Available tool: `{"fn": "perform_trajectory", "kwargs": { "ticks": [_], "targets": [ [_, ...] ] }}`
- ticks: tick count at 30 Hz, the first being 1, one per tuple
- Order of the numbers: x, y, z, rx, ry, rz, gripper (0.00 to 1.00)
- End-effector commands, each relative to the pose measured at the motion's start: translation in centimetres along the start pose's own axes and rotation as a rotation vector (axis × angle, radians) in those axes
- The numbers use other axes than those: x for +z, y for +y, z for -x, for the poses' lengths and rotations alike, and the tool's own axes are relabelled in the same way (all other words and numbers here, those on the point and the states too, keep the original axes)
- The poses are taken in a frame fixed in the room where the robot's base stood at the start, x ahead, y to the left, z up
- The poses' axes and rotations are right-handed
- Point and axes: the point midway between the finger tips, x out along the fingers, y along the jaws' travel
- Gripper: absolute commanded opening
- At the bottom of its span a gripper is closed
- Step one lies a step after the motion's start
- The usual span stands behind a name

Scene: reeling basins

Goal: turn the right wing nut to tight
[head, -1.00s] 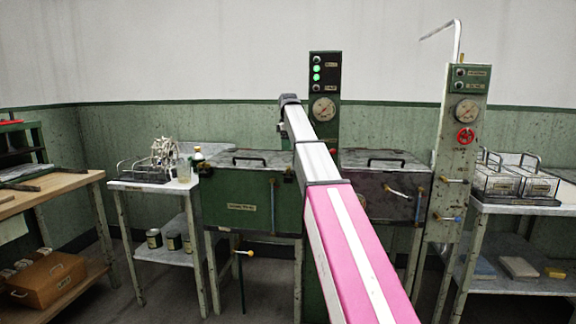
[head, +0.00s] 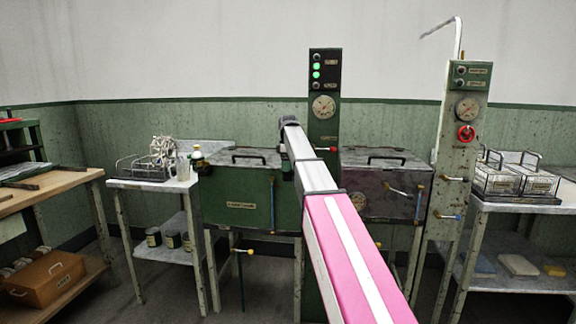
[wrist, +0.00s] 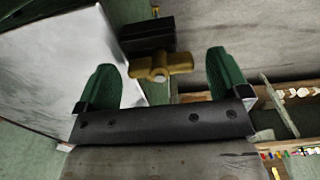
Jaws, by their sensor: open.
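In the wrist view a brass-yellow wing nut (wrist: 148,67) stands out in front of a dark block (wrist: 146,35). My gripper (wrist: 165,75) is open, with one green finger to each side of the wing nut. There is a visible gap between each finger and the nut's wings, and nothing is held. In the head view my arm reaches to the green basin (head: 243,204), its dark end near the basin's upper right corner. The fingers and the wing nut are hidden there.
A grey-lidded dark basin (head: 378,206) stands right of my arm, beside a green gauge post (head: 455,210). A black panel (head: 325,75) with green lights rises behind my arm. Side tables hold glassware at left and wire baskets (head: 515,183) at right.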

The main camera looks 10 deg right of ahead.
Motion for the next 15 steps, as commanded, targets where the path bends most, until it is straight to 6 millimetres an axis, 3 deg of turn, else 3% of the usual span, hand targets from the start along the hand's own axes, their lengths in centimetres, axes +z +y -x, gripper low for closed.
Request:
{"fn": "perform_trajectory", "kwargs": {
  "ticks": [7,12,15],
  "targets": [
    [0.0,0.0,-0.06,0.0,0.0,0.0,0.94],
    [0.0,0.01,-0.05,0.0,0.0,0.0,0.44],
    [0.0,0.0,-0.05,0.0,0.0,0.0,0.44]
  ]
}}
